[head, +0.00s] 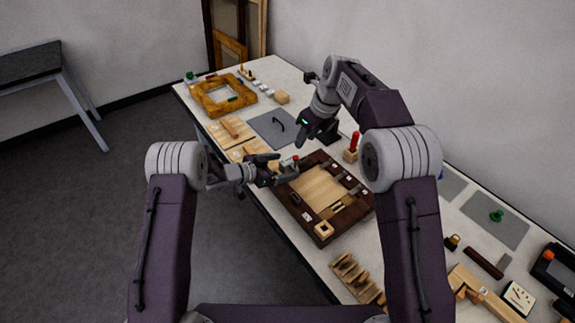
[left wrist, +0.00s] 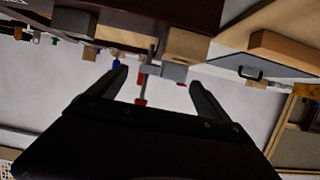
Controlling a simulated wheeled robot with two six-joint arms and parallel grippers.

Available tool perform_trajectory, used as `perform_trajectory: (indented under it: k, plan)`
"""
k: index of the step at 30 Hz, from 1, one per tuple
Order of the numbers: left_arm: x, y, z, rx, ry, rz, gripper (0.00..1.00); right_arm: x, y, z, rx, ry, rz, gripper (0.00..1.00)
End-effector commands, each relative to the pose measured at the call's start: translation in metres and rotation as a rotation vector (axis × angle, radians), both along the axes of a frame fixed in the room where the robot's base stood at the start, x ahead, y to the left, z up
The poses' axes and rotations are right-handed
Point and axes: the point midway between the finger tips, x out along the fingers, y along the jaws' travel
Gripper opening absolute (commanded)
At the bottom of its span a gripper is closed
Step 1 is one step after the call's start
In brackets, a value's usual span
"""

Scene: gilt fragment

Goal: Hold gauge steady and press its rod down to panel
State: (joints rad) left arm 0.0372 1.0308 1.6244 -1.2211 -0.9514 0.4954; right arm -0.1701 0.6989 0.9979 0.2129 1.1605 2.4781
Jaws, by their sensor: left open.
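The gauge (head: 289,163), a small grey block with a red-tipped rod, is at the far left corner of the dark wooden frame around a pale panel (head: 318,187). In the left wrist view the gauge (left wrist: 164,71) lies across the gap between my fingers, and its thin rod has red ends. My left gripper (head: 275,169) is open just left of the gauge; contact cannot be told. My right gripper (head: 306,133) is above the table, beyond the gauge and apart from it; its jaw opening is unclear. Where the rod's lower end meets the panel is hidden.
A red-handled tool in a wooden block (head: 351,149) stands right of the gauge. A grey mat (head: 272,129) with a black handle and wooden boards (head: 231,131) lie beyond. A slotted wooden rack (head: 356,277) is nearer. The frame's raised dark rim (head: 319,236) surrounds the panel.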

Motion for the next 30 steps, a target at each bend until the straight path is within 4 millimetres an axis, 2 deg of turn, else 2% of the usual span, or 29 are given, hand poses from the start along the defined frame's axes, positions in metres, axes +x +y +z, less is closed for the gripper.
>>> perform_trajectory:
  k: [3,9,13,21,27,29,30]
  plan:
    - [0.013,-0.02,-0.011,-0.001,-0.001,-0.002,0.89,0.0,0.0,0.0,0.0,0.0,0.0,0.36]
    - [0.032,-0.044,-0.023,0.0,0.0,0.0,0.89,0.0,0.0,0.0,0.0,0.0,0.0,0.36]
    - [0.037,-0.051,-0.027,0.0,0.0,0.001,0.89,0.0,0.0,0.0,0.0,0.0,0.0,0.36]
    - [0.039,-0.052,-0.027,0.0,0.0,0.002,0.89,0.0,0.0,0.0,0.0,0.0,0.0,0.36]
    - [0.039,-0.052,-0.027,0.0,0.0,0.002,0.33,0.0,0.0,0.0,0.0,0.0,0.0,0.36]
    - [0.039,-0.052,-0.027,0.0,0.0,0.002,0.18,0.0,0.0,0.0,0.0,0.0,0.0,0.36]
    - [0.039,-0.052,-0.027,0.0,0.0,0.002,0.18,0.0,0.0,0.0,0.0,0.0,0.002,0.25]
